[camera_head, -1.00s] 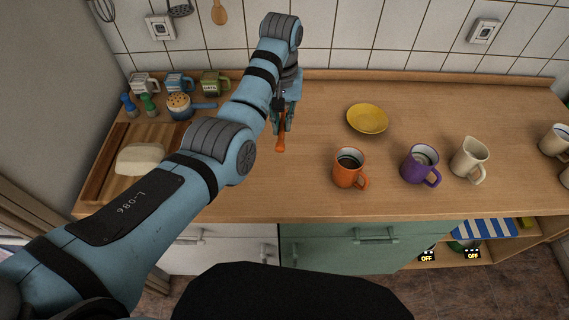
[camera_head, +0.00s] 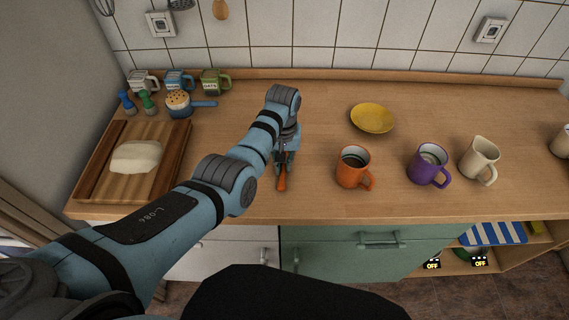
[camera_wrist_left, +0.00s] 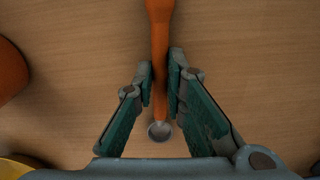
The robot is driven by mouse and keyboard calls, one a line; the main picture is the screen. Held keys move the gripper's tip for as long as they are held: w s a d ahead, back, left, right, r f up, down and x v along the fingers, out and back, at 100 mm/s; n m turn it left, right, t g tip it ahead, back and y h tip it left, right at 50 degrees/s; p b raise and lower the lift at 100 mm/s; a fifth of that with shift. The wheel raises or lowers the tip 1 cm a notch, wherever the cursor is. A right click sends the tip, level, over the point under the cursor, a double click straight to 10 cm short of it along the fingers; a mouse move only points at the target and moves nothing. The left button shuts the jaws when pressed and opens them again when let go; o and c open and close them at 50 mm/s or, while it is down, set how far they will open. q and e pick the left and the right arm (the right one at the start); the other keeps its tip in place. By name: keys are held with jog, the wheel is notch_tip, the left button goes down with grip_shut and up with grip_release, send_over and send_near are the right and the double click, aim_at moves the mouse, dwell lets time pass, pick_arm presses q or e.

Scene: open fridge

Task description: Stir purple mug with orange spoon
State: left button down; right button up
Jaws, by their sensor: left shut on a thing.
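The purple mug (camera_head: 428,166) stands upright on the wooden counter at the right, its handle towards the lower right. Its opening shows from above. My left gripper (camera_head: 285,160) is left of the mugs, apart from them, and is shut on the orange spoon (camera_head: 282,184). In the left wrist view the spoon's orange handle (camera_wrist_left: 159,35) runs between the fingers (camera_wrist_left: 160,85), with its small metal end near the palm. I cannot tell how high the spoon is above the counter. My right gripper is not in view.
An orange mug (camera_head: 353,168) stands between my gripper and the purple mug. A yellow plate (camera_head: 372,118) lies behind it. A cream pitcher (camera_head: 479,158) stands right of the purple mug. A cutting board (camera_head: 100,178) with dough is at the left. The counter behind my gripper is clear.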

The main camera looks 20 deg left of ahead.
pick_arm(q)
jog(key=c, duration=1.6)
grip_release()
jog(key=shift+f, duration=0.1)
jog(key=shift+c, duration=0.2)
jog(key=shift+f+b, duration=0.1)
jog(key=shift+b, duration=0.35)
notch_tip(320, 180, up, 15)
jog(key=p, duration=0.2)
jog(key=shift+w+d, duration=0.3)
jog(key=shift+d, duration=0.05)
jog(key=shift+f, duration=0.15)
jog(key=shift+d, duration=0.15)
